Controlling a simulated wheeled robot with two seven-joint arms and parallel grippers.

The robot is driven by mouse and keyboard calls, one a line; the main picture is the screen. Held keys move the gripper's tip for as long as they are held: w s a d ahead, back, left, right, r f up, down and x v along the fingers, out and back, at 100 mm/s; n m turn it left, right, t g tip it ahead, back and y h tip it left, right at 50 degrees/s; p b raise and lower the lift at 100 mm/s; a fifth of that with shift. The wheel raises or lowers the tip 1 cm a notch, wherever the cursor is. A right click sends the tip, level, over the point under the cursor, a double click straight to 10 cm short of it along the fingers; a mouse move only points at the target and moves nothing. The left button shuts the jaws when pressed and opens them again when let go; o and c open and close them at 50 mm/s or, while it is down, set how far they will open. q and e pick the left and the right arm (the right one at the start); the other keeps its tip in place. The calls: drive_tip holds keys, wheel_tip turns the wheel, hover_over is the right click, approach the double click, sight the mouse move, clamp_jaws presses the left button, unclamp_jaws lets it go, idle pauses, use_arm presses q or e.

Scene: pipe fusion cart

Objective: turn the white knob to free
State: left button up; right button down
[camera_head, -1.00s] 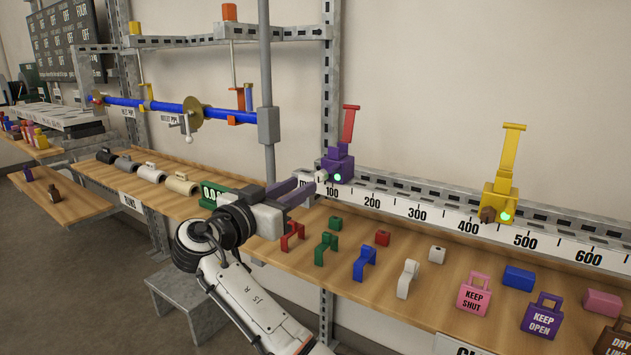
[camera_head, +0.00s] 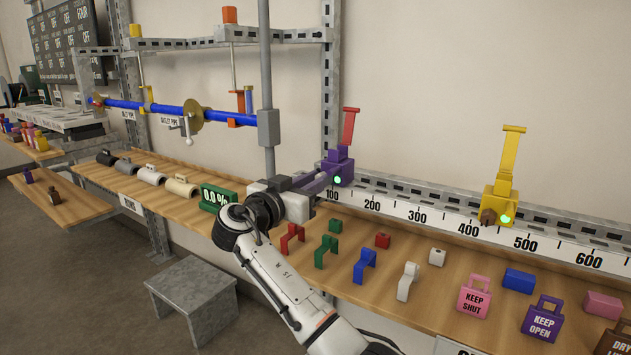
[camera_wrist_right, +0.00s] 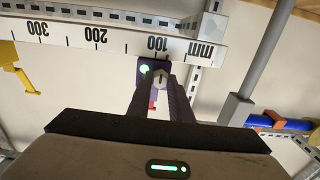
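The purple block (camera_head: 339,165) with a red upright handle (camera_head: 350,125) and a lit green light sits on the ruled rail near the 100 mark. The white knob (camera_wrist_right: 160,80) is on this block. In the head view my right gripper hides the knob. My right gripper (camera_head: 324,179) reaches the block from the left. In the right wrist view its two dark fingers (camera_wrist_right: 160,92) stand one on each side of the knob, with their tips close to it. I cannot tell whether they press on it. My left gripper is not in view.
A yellow block (camera_head: 499,202) with a brown knob stands further right on the rail. Several small coloured brackets and tags lie on the wooden shelf (camera_head: 450,292) below. A green display (camera_head: 215,198) is left of my gripper, and a grey post (camera_head: 267,90) rises behind it.

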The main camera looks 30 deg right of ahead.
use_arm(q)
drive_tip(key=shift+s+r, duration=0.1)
use_arm(e)
drive_tip(key=shift+n, duration=0.4)
drive_tip(key=n+p, duration=0.5)
drive_tip(key=n, duration=0.2)
drive_tip(key=n+p, duration=0.6)
drive_tip(key=n, duration=0.2)
drive_tip(key=shift+w+a+r+n, duration=0.1)
drive_tip(key=shift+r+n, duration=0.05)
drive_tip(key=shift+n, duration=0.15)
use_arm(q)
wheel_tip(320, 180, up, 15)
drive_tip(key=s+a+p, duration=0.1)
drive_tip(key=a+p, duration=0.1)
drive_tip(key=p, duration=0.8)
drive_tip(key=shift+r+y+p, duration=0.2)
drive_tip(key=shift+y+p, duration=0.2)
use_arm(e)
drive_tip(key=shift+f+n, duration=0.15)
drive_tip(key=shift+n, duration=2.85)
drive_tip(key=shift+f+n, duration=0.15)
drive_tip(key=shift+n, duration=2.85)
drive_tip(key=shift+f+n, duration=0.15)
drive_tip(key=shift+n, duration=2.85)
